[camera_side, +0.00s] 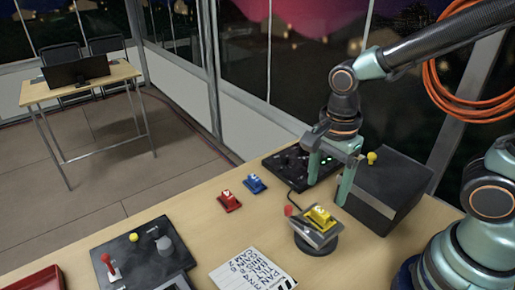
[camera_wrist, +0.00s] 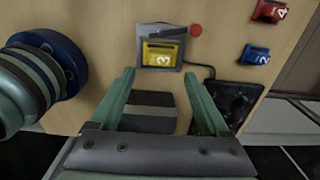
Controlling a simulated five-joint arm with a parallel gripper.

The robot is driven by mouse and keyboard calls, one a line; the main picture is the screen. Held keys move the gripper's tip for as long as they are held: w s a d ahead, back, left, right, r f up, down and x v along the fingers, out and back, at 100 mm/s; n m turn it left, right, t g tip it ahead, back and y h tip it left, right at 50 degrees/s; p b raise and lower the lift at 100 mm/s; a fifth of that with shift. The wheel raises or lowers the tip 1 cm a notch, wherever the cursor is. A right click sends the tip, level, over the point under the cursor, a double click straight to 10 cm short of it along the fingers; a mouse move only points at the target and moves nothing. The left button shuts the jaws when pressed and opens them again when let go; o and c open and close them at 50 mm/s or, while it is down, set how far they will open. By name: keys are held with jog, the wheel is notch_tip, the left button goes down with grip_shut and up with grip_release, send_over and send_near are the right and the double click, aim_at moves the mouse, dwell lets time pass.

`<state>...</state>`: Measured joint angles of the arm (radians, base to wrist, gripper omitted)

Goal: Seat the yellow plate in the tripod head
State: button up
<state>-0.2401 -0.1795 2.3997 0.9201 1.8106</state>
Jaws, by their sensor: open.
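The yellow plate (camera_side: 321,217), marked 3, lies on the grey tripod head (camera_side: 313,239), which has a dark round base and a red knob (camera_side: 289,210) at one side. The wrist view shows the yellow plate (camera_wrist: 160,54) inside the square outline of the head (camera_wrist: 144,32); I cannot tell whether it is fully down. My gripper (camera_side: 328,190) is open and empty, with fingers pointing down, above and behind the plate in the side view. In the wrist view the fingertips of my gripper (camera_wrist: 158,76) are apart, just short of the plate, not touching it.
A red plate (camera_side: 229,201) and a blue plate (camera_side: 255,184) lie on the table to the left. A black panel (camera_side: 285,166) and a dark box (camera_side: 385,185) stand behind. A control panel (camera_side: 130,255), a lettered card (camera_side: 250,268) and a red tray (camera_side: 38,281) are toward the front left.

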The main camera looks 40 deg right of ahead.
jog(key=w+d+r+n+t, duration=0.2)
jog(key=d+r+n+t, duration=0.3)
jog(key=r+n, duration=0.5)
jog(key=d+n, duration=0.1)
jog(key=n, duration=0.7)
jog(key=shift+d+r+t, duration=0.25)
jog(key=shift+r+t, duration=0.05)
